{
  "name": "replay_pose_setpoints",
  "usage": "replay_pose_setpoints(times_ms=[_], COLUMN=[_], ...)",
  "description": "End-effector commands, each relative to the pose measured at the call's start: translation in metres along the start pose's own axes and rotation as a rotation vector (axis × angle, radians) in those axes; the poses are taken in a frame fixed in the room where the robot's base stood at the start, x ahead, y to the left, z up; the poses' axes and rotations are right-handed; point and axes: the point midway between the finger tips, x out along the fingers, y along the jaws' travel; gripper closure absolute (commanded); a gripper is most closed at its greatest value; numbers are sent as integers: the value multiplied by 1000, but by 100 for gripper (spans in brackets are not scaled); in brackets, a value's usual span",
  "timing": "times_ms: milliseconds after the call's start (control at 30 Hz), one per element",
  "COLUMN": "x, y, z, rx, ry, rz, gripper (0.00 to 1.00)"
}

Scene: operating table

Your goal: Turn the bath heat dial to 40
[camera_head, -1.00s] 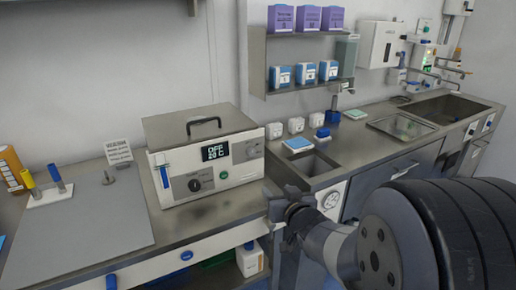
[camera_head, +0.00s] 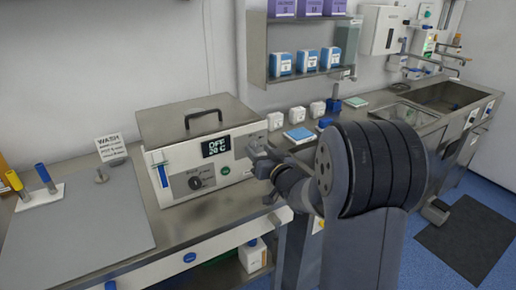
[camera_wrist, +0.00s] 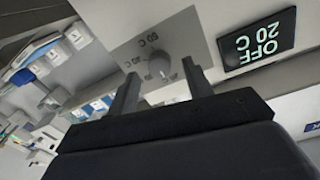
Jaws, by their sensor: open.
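The bath (camera_head: 190,125) is a metal-lidded box with a white front. Its display (camera_head: 215,147) reads OFF and 20 C; it also shows in the wrist view (camera_wrist: 258,42). The heat dial (camera_wrist: 158,67) is a small round grey knob on a grey plate marked 50 C and 20 C; its exact setting is unclear. My gripper (camera_wrist: 159,71) is open, with one finger on each side of the dial in the picture; contact cannot be told. In the head view my gripper (camera_head: 259,160) is at the right end of the bath front, covering the dial.
A black knob (camera_head: 195,183) and green button (camera_head: 224,171) sit lower on the bath front, with a blue-handled part (camera_head: 161,170) at its left. Small white containers (camera_head: 275,121) stand on the counter at right. A grey board (camera_head: 80,225) lies at left.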

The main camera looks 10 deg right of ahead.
Motion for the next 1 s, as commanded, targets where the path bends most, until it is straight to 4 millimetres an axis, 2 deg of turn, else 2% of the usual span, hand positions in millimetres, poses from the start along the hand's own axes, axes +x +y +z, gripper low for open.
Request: replay_pose_setpoints(times_ms=[167, 467, 1000], x=[13, 15, 15], y=[0, 0, 0], z=[0, 0, 0], rx=[0, -1, -1], ry=[-1, 0, 0], rz=[-1, 0, 0], gripper=[52, 52, 96])
